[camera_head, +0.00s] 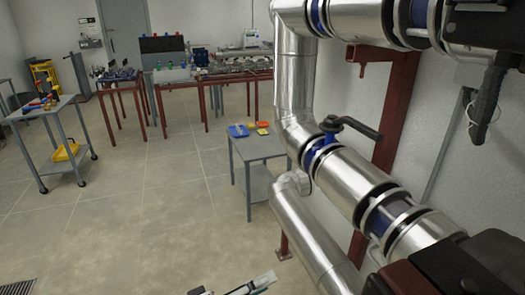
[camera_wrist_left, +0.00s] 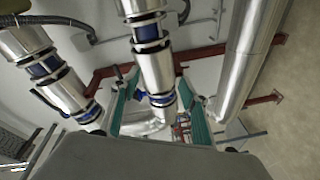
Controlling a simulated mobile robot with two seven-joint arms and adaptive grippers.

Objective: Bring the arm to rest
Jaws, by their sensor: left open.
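My left gripper (camera_head: 236,288) shows at the bottom edge of the head view, cut off by the frame, with only its finger ends in sight. In the left wrist view the two green fingers of the left gripper (camera_wrist_left: 162,92) are spread apart, with nothing held between them. Silver pipes lie beyond the fingers in that view. The rest of the left arm is outside the head view. My right gripper is in neither view.
Silver pipes (camera_head: 330,180) with blue-banded joints and a black valve lever (camera_head: 357,127) fill the right side, close to a red post (camera_head: 390,135). A small grey table (camera_head: 262,147) stands ahead. A tool cart (camera_head: 42,112) is at left. Open floor (camera_head: 140,205) lies between.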

